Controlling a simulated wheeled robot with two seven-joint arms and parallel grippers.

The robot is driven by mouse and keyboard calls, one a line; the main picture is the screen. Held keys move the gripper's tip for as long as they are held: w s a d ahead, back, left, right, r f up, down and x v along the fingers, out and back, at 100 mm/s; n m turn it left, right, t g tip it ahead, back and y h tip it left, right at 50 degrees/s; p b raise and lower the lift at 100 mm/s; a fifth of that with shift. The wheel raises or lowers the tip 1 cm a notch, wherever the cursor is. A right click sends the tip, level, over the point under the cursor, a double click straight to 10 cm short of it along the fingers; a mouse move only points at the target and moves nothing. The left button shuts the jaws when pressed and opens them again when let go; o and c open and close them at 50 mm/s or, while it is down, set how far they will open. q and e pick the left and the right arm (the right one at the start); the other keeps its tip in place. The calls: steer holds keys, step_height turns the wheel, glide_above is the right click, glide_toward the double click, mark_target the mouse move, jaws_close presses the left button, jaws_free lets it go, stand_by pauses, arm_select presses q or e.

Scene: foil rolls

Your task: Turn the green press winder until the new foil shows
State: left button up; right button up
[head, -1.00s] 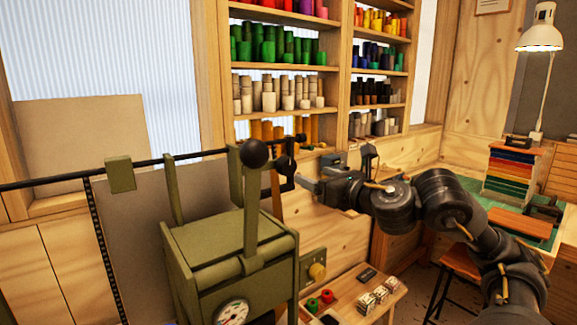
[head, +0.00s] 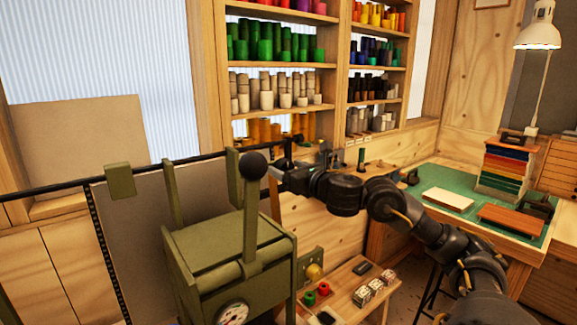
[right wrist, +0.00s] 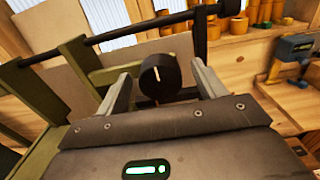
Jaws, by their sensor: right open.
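The green press (head: 230,265) stands at centre left in the head view, with an upright lever topped by a black ball (head: 253,165). My right gripper (head: 277,173) is just right of that ball, its fingers partly hidden. In the right wrist view my right gripper (right wrist: 160,78) is open. A round black winder knob (right wrist: 161,77) with a white line lies between its two fingers, with gaps at the sides. The winder is mostly hidden in the head view. A dark bar (head: 60,187) carries a grey-brown foil sheet (head: 135,235). My left gripper is not in view.
A low wooden bench (head: 350,290) holds red and green rolls and small boxes right of the press. Shelves (head: 275,115) of coloured rolls stand behind. A green-topped table (head: 470,190) with a lamp (head: 538,35) is at right.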

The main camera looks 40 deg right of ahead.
steer(key=c, duration=1)
steer(key=shift+o, duration=0.2)
steer(key=shift+m, duration=0.3)
